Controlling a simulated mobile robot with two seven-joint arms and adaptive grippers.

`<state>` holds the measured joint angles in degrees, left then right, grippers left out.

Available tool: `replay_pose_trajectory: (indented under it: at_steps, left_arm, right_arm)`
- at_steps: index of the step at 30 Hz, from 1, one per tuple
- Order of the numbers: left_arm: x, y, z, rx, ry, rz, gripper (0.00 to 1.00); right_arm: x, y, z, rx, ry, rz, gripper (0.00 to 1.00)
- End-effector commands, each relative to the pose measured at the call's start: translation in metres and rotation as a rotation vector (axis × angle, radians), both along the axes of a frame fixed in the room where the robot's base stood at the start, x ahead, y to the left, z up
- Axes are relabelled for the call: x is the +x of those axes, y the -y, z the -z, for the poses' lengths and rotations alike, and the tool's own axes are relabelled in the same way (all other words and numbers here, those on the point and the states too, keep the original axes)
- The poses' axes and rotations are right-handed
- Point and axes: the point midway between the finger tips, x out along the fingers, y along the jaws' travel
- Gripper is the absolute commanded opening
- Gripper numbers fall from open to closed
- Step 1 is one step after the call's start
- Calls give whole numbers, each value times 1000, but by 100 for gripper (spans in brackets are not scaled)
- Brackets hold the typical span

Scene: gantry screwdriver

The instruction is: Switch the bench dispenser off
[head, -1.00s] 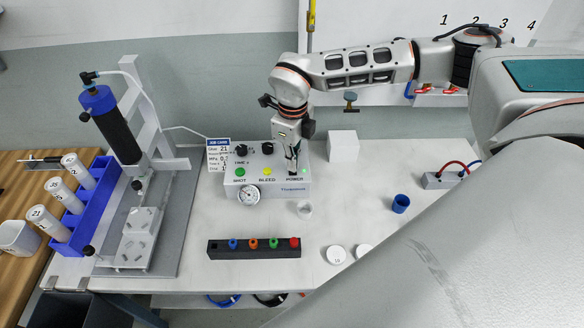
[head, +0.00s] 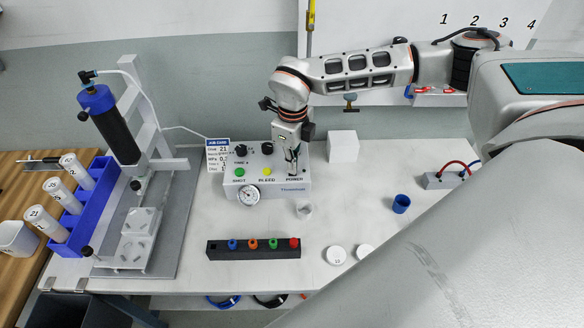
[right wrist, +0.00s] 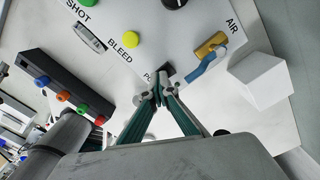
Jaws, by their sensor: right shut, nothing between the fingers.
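The bench dispenser (head: 265,190) is a light grey box with a round gauge, a green SHOT button, a yellow BLEED button and a POWER label. My right gripper (head: 292,173) points down over the POWER corner, fingers shut and empty. In the right wrist view, its fingertips (right wrist: 160,93) are at the dark power switch (right wrist: 166,72) and partly cover the POWER label. I cannot tell whether they touch the switch. No lit green lamp shows beside the gripper. My left gripper is not in view.
A white block (head: 343,146) stands right of the dispenser, near its blue AIR hose (right wrist: 203,70). A job card (head: 218,155) stands at its left. A black rack (head: 254,253) with coloured tips lies in front. A blue cup (head: 401,204) stands on the right.

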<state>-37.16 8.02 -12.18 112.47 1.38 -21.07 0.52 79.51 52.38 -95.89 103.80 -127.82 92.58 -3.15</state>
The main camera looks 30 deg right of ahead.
Motion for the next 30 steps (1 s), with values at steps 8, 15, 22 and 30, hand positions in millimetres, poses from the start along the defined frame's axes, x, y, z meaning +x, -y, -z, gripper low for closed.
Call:
replay_pose_trajectory:
  at_steps: [8,15,22,30]
  left_arm:
    - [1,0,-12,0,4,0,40]
    - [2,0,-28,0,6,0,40]
    - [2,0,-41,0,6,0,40]
    - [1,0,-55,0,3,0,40]
  right_arm:
    - [-1,0,-12,-1,-3,-2,0]
    - [-1,0,-29,0,-2,-2,0]
    - [-1,0,-46,-1,-3,-2,0]
    - [-1,0,-65,-1,-3,-1,0]
